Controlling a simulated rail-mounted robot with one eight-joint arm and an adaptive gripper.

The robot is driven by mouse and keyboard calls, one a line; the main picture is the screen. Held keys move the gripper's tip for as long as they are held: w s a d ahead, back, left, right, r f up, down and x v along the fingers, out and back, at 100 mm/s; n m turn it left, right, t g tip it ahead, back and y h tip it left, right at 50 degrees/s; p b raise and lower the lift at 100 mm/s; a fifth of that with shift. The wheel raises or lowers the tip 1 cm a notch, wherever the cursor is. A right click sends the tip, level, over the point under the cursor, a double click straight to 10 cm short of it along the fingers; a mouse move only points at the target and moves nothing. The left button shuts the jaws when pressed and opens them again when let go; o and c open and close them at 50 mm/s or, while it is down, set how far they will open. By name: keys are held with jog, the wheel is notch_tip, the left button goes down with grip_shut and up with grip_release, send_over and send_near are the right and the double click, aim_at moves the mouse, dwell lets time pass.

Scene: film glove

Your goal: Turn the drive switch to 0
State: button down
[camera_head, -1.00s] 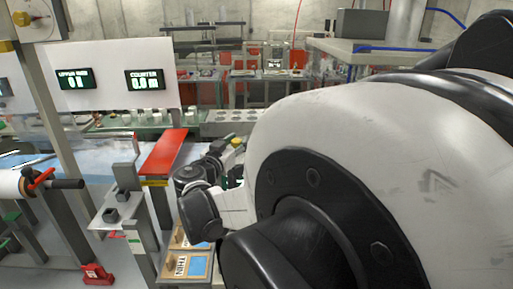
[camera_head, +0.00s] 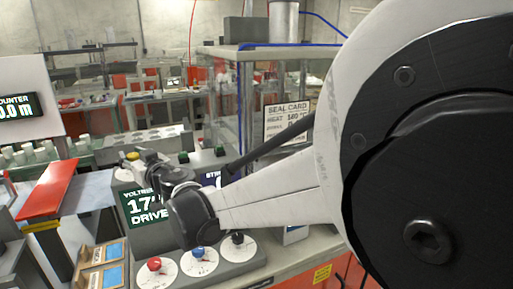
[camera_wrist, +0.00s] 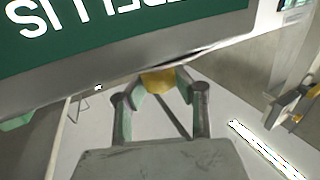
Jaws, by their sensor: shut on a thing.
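A yellow knob (camera_wrist: 158,82) sits between the two fingers of my gripper (camera_wrist: 157,86) in the wrist view, and the fingers are closed on it. In the head view the yellow knob (camera_head: 133,156) shows at the back left of a grey console (camera_head: 245,258), beside my dark gripper (camera_head: 150,163). Its pointer and any marks around it are too small or hidden. I cannot read a label that names it as the drive switch. A display (camera_head: 146,207) on the console shows "DRIVE" in its lower line, partly covered by my wrist.
Red (camera_head: 155,265), blue (camera_head: 199,253) and black (camera_head: 238,238) dials line the console front. A seal card (camera_head: 287,119) is at the back right. A red board (camera_head: 50,188) and wooden card holders (camera_head: 101,265) lie left.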

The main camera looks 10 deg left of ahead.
jog(key=shift+n+g+y+b, duration=0.5)
jog(key=shift+n+g+y, duration=0.4)
jog(key=shift+n+g, duration=0.8)
jog(key=shift+g, duration=0.5)
jog(key=c, duration=1.3)
grip_release()
jog(key=v, duration=1.2)
jog(key=shift+w, duration=0.1)
